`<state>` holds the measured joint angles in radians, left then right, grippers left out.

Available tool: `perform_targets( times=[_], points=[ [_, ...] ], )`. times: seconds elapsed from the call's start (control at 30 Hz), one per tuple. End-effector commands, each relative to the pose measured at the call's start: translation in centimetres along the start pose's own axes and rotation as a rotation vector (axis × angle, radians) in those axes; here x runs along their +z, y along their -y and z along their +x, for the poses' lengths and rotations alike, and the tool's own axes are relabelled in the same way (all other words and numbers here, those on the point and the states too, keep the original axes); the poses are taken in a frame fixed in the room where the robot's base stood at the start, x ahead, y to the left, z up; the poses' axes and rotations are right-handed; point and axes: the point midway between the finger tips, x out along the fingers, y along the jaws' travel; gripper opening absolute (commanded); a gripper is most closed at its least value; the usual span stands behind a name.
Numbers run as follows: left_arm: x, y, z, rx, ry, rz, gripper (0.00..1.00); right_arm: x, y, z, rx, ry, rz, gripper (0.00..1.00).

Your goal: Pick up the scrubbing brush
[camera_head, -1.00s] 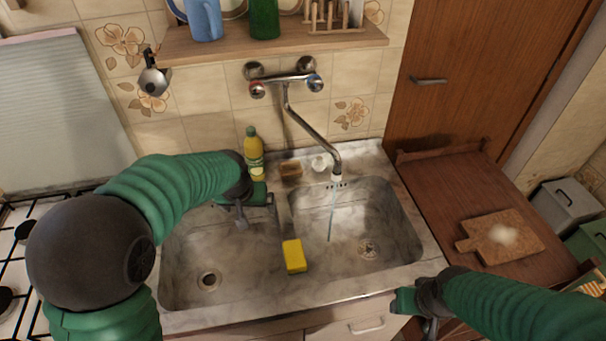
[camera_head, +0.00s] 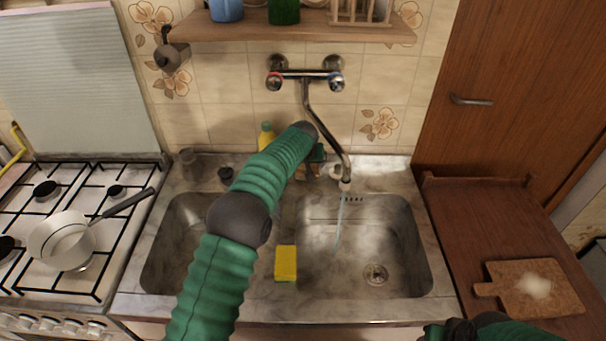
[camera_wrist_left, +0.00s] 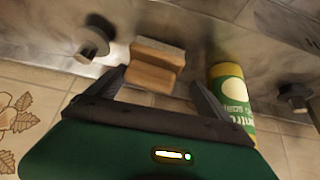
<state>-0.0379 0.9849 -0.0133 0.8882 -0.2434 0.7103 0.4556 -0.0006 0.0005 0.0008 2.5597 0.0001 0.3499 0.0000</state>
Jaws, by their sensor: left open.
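The scrubbing brush is a small light-brown wooden block. It shows in the left wrist view (camera_wrist_left: 155,66), lying on the marble ledge behind the sink. In the head view my left arm and gripper mostly hide it. My left gripper (camera_head: 312,160) is over the back ledge, beside the tap spout. In the left wrist view its open fingers (camera_wrist_left: 156,84) point toward the brush, one on each side, with nothing held. My right gripper (camera_head: 450,331) is at the bottom edge of the head view, mostly cut off; its jaws are not clear.
A yellow bottle (camera_head: 266,133) stands close beside the brush, near one finger. The tap (camera_head: 328,130) runs water into the right basin. A yellow sponge (camera_head: 286,262) sits on the divider. A pan (camera_head: 65,240) is on the stove, a cutting board (camera_head: 535,289) on the right.

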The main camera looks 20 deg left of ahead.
Motion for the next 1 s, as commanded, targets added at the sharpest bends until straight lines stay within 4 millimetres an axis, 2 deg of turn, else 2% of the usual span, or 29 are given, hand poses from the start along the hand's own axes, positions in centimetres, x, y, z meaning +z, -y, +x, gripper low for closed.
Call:
perform_targets(
  times=[0.03,0.1,0.3,0.8,1.0],
  points=[
    [1.42,0.09,1.74,-0.009,0.029,0.006,0.95,0.01,-0.03,0.04,0.0,0.0,0.001,0.51],
    [1.41,0.05,2.3,-0.008,0.029,0.006,0.95,0.03,-0.04,0.05,0.0,0.0,0.001,0.51],
    [1.27,0.39,2.37,-0.006,0.027,0.003,0.95,0.02,-0.05,0.08,0.0,0.0,0.002,0.51],
    [1.2,0.25,2.16,-0.006,0.024,0.004,0.28,0.02,-0.04,0.05,0.0,0.0,0.001,0.51],
    [1.12,0.33,2.1,-0.005,0.023,0.003,0.27,0.02,-0.05,0.04,0.0,0.0,0.001,0.51]
  ],
)
